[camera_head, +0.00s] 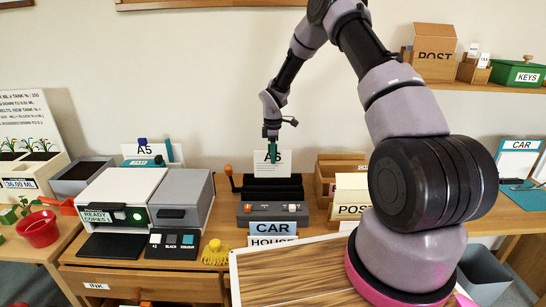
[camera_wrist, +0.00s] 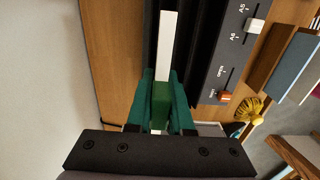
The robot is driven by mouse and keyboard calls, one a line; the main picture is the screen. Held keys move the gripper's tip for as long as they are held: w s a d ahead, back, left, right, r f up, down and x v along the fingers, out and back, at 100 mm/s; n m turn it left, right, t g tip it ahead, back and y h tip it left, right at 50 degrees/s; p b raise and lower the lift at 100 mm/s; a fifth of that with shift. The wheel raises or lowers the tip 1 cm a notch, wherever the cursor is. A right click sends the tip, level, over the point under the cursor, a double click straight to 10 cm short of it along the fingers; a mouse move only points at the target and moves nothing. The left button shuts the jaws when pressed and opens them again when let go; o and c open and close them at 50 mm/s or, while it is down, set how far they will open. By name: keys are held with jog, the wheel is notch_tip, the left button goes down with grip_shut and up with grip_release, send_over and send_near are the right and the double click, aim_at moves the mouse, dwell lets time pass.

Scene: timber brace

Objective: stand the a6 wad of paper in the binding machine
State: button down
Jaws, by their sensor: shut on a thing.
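The wad of paper (camera_head: 272,165) is a white upright block. Its large printed label is partly covered by my fingers, and I cannot read the number for sure. My gripper (camera_head: 272,147) points down and is shut on the wad's top edge. In the wrist view the wad (camera_wrist: 165,45) is a narrow white strip between the green fingers (camera_wrist: 160,105), lined up along the black slot of the binding machine (camera_wrist: 215,55). In the head view the binding machine (camera_head: 272,210) stands directly below, black and grey with an orange-knobbed lever. The wad's lower edge meets its black top; I cannot tell how deep it sits.
A grey and white copier (camera_head: 125,200) stands left, with a teal-and-white A5 item (camera_head: 150,150) behind it. Wooden boxes and a POST card (camera_head: 350,203) stand right. CAR and HOUSE cards (camera_head: 273,232) and a yellow object (camera_head: 215,252) are in front of the machine.

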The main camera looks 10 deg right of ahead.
aim_at(273, 177)
jog(key=shift+f, duration=2.9)
jog(key=shift+c, duration=1.2)
grip_release()
jog(key=shift+r, duration=4)
